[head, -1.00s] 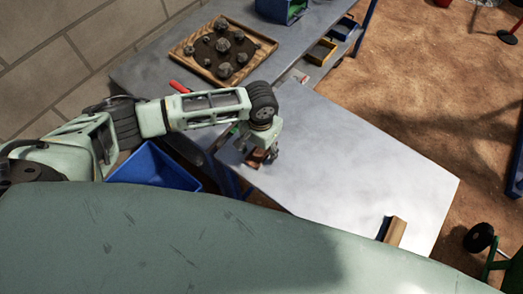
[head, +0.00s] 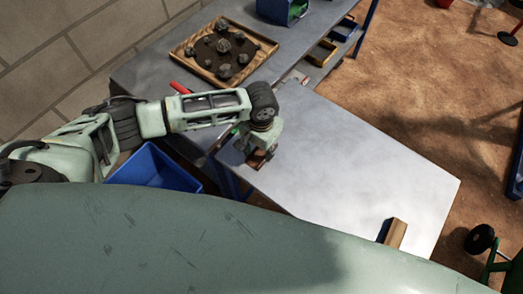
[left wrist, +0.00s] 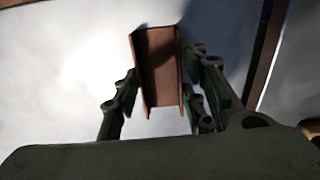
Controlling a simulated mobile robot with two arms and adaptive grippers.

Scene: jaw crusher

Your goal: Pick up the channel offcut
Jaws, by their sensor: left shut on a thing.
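The channel offcut (left wrist: 158,65) is a short rusty-brown U-shaped piece, seen between the two fingers in the left wrist view. In the head view the offcut (head: 256,160) shows as a small brown patch under my left gripper (head: 257,150), at the left end of the pale grey table (head: 340,180). My left gripper (left wrist: 162,108) is shut on the offcut, one finger on each side. In the head view the gripper and arm hide part of the offcut. I cannot tell whether it touches the tabletop. My right gripper is not in view.
A wooden tray (head: 190,65) of dark stones stands on the back bench. A blue bin (head: 155,168) sits below the table's left side. The table's middle is clear.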

